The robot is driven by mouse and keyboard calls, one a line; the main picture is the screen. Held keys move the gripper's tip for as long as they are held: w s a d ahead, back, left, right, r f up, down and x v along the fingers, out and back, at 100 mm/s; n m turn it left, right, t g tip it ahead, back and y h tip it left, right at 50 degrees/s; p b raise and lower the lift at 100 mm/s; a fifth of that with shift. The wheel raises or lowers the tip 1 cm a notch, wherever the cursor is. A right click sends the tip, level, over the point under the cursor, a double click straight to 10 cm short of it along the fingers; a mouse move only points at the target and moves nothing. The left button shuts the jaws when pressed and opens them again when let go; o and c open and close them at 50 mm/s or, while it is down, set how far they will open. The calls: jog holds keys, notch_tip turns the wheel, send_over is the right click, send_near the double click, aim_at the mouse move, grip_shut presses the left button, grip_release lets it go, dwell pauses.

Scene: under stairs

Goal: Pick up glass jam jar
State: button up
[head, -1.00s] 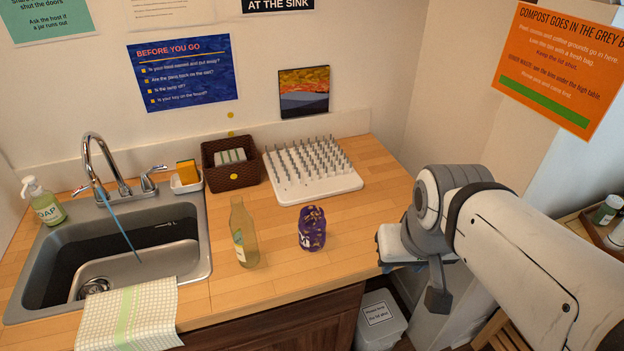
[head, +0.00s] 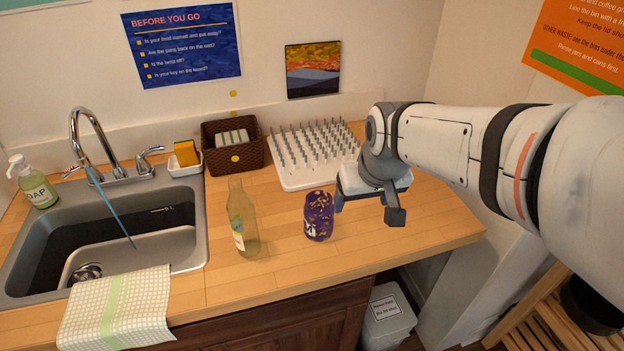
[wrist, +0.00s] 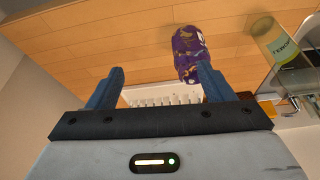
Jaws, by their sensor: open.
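A small purple jar with golden patches, the jam jar (head: 318,215), stands upright on the wooden counter, just right of a yellow-green glass bottle (head: 243,222). My gripper (head: 367,210) is open and empty, to the right of the jar and apart from it. In the wrist view the jar (wrist: 190,50) shows beyond my fingers (wrist: 160,72), in line with the right finger and partly hidden by it. The bottle (wrist: 274,42) lies farther right there.
A white peg drying rack (head: 290,180) is behind the jar, with a brown basket (head: 250,158) to its left. The sink (head: 190,250) is at the left, with a checked towel (head: 90,310) over its front edge. Counter in front of the jar is clear.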

aim_at(319, 213)
jog(key=o, duration=0.3)
jog(key=shift+n+y, duration=0.3)
jog(key=shift+n, duration=0.4)
jog(key=w+a+f+b, duration=0.1)
jog(key=w+a+f, duration=0.2)
jog(key=w+a+f+b, duration=0.1)
jog(key=w+a+f, duration=0.2)
jog(key=shift+w+a, duration=0.2)
jog(key=shift+a, duration=0.2)
jog(key=shift+w+a+f, duration=0.1)
jog(key=shift+w+f, duration=0.1)
jog(key=shift+f, duration=0.05)
jog(key=x, duration=0.6)
jog(key=shift+s+a+f, duration=0.1)
jog(key=shift+s+f, duration=0.05)
jog(key=shift+f, duration=0.25)
jog(key=shift+c, duration=0.3)
jog(key=c, duration=1.1)
jog(key=shift+r, duration=0.1)
notch_tip(319, 213, up, 10)
